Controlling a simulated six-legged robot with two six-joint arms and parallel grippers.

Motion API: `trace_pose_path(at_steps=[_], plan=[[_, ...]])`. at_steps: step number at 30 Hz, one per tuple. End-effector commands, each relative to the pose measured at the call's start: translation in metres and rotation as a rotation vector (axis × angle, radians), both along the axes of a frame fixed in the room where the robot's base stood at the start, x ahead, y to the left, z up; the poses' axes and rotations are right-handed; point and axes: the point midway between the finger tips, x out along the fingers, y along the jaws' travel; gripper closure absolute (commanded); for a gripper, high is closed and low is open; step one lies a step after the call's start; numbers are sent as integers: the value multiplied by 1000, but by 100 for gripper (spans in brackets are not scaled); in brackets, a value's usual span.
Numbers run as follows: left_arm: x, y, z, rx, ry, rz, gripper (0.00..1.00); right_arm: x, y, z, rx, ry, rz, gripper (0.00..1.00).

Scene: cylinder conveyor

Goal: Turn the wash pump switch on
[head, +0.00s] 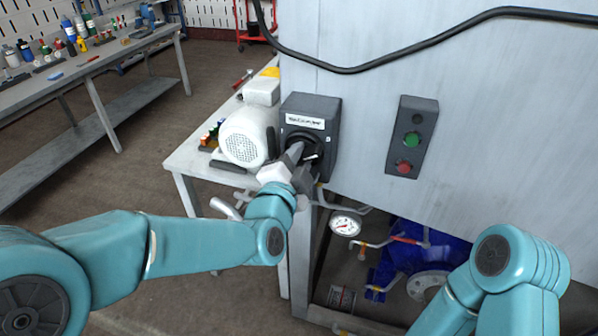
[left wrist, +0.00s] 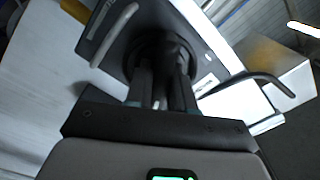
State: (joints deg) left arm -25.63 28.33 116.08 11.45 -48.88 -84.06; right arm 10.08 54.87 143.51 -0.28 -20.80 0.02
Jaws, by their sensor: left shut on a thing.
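The wash pump switch (head: 311,108) is a dark grey box with a white label and a round black rotary knob, fixed on the left side of the pale metal cabinet. My left gripper (head: 301,153) reaches up to the knob from below and is shut on it. The gripper hides much of the knob. In the left wrist view the switch box (left wrist: 113,45) is tilted, and the fingers (left wrist: 162,85) close on the dark knob (left wrist: 163,53). The knob's exact setting is hard to read. My right arm shows at the lower right, with its gripper out of view.
A control plate (head: 409,137) with green and red buttons is right of the switch. A white motor (head: 245,136) stands on a table at left. A gauge (head: 345,223) and a blue pump (head: 405,262) are below. A black cable (head: 430,43) crosses the cabinet.

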Motion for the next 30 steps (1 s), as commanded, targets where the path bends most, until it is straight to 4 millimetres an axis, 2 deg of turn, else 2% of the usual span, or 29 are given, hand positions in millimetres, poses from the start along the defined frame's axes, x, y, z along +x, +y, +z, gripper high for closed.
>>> trace_pose_path(at_steps=[1, 12, 21, 30], plan=[[-1, -1, -6, -42, 12, -3, 100, 0, 0, -13, 0, 0, 0, 72], [-1, -1, -5, -376, 121, -3, 100, 0, 0, -52, 0, 0, 0, 72], [-1, -1, -4, -640, 209, -3, 100, 0, 0, -75, 0, 0, 0, 72], [-1, -1, -2, -847, 276, -2, 100, 0, 0, -90, 0, 0, 0, 72]])
